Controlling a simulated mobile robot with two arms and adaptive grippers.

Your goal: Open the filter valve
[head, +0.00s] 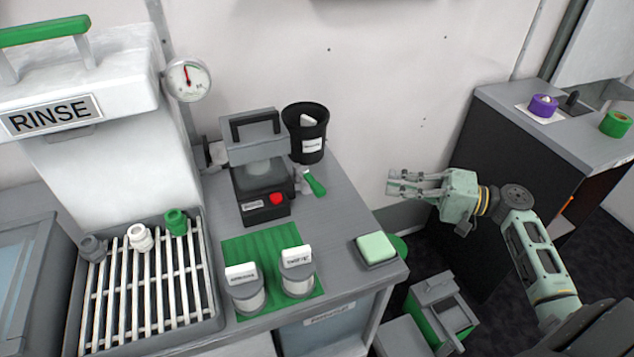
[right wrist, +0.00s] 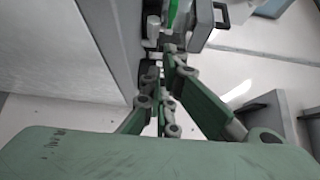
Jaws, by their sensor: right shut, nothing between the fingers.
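A small valve with a green lever handle (head: 315,184) sticks out at the right side of a grey and black unit (head: 262,165) on the counter. The handle points down and to the right. In the right wrist view, a green strip (right wrist: 172,12) that looks like this handle shows at the top, beyond the fingertips. My right gripper (head: 391,185) is shut and empty, to the right of the handle and apart from it, past the counter's right edge. It also shows in the right wrist view (right wrist: 168,52). My left gripper is not in view.
A black cup (head: 306,133) stands behind the valve. A green sponge (head: 375,249) lies at the counter's right corner. Two labelled jars (head: 298,280) stand on a green mat in front. The air between handle and right gripper looks clear. A dark cabinet (head: 500,150) stands behind my right arm.

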